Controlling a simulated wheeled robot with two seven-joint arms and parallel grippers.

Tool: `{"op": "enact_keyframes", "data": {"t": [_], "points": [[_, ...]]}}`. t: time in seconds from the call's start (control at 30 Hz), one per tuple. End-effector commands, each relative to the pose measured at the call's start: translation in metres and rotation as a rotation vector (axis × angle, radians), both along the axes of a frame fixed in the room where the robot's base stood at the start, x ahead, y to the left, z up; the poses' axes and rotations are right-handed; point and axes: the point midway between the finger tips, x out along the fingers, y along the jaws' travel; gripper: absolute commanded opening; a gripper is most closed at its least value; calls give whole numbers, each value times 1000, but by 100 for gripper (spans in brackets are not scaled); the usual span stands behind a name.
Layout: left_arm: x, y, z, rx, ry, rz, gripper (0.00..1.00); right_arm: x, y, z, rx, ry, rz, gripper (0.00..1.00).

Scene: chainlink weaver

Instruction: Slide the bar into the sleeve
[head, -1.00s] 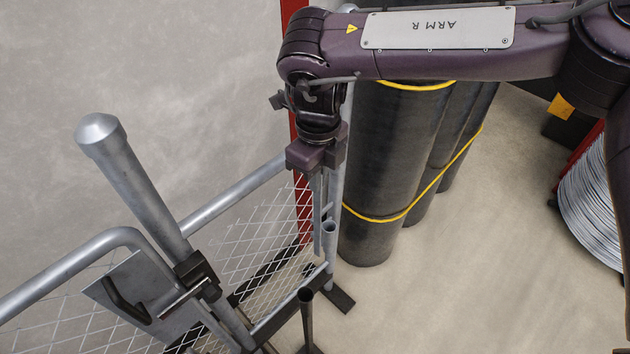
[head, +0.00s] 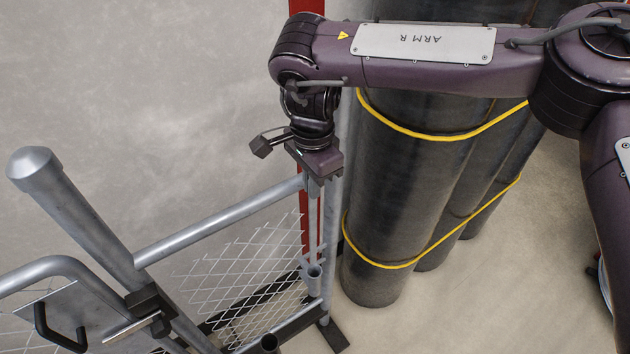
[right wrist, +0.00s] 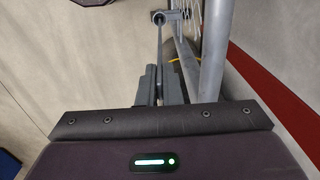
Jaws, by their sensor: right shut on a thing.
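My right gripper (head: 314,188) points down beside the end post of the mesh gate and is shut on a thin grey bar (head: 312,225). The bar hangs upright below the fingers. The sleeve (head: 314,274), a short grey tube with an open top, sits low by the same post. The bar's lower end is at or just over the sleeve's mouth; I cannot tell if it is inside. In the right wrist view the bar (right wrist: 160,45) runs from the fingers (right wrist: 161,72) toward the round sleeve (right wrist: 159,18). My left gripper is not in view.
The end post (right wrist: 213,50) stands close beside the gripper. Tall dark rolls with yellow straps (head: 400,200) stand right behind it. A thick capped post (head: 75,215) and gate frame with a black handle (head: 55,330) are at the left.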

Motion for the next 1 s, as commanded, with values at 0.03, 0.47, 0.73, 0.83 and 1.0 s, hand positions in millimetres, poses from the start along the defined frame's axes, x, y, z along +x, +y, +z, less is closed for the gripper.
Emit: {"op": "enact_keyframes", "data": {"t": [0.03,0.47,0.73,0.83,1.0], "points": [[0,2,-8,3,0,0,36,0,0,-8,0,0,-1,0],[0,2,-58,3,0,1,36,0,0,-56,-1,-1,-3,0],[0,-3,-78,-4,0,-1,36,0,-1,-83,-2,1,-3,0],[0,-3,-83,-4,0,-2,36,0,-1,-95,-1,0,-3,0],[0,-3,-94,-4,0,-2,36,0,-1,-116,-1,1,-3,0]]}}
